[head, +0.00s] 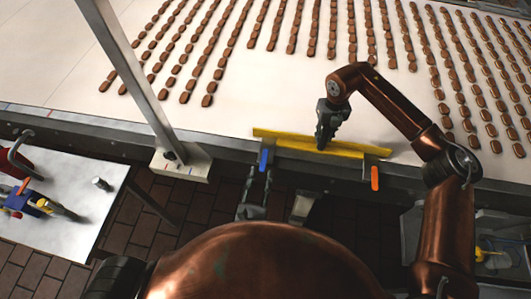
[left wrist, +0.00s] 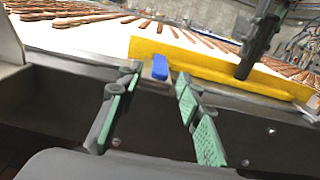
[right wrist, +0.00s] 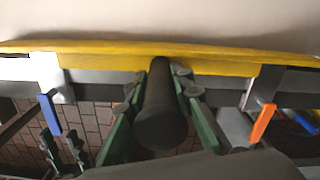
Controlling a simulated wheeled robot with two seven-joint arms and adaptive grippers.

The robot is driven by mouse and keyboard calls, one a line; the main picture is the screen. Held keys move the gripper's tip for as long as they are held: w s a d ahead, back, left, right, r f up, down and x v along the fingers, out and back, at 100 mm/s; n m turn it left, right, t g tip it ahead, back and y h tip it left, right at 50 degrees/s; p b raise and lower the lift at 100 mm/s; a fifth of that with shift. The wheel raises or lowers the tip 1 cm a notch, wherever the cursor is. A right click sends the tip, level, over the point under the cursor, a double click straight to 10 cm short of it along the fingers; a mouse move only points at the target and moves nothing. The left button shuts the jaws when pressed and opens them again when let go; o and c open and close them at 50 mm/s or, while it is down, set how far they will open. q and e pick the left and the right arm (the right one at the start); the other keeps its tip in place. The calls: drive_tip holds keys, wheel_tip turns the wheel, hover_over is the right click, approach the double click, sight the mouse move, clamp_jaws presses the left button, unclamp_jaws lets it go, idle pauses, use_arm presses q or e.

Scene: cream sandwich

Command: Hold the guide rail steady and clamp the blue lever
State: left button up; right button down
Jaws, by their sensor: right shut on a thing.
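The yellow guide rail (head: 300,144) lies along the near edge of the conveyor; it also shows in the left wrist view (left wrist: 215,70) and right wrist view (right wrist: 100,58). My right gripper (head: 321,138) is shut on a dark round handle (right wrist: 161,115) at the rail's middle. The blue lever (head: 264,158) hangs at the rail's left end and an orange lever (head: 375,178) at its right end. My left gripper (head: 257,180) is open and empty below the blue lever. In the left wrist view the blue lever (left wrist: 160,67) shows between and just beyond its fingertips.
Rows of brown cream sandwiches (head: 330,30) lie on the pale conveyor (head: 230,115). A metal post (head: 135,75) stands left of the rail. A side table (head: 60,195) with tools is at left. A grey bin (head: 410,235) is at lower right.

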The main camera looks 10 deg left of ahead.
sight(265, 153)
use_arm(q)
drive_tip(key=w, duration=1)
drive_tip(key=shift+c, duration=0.6)
clamp_jaws()
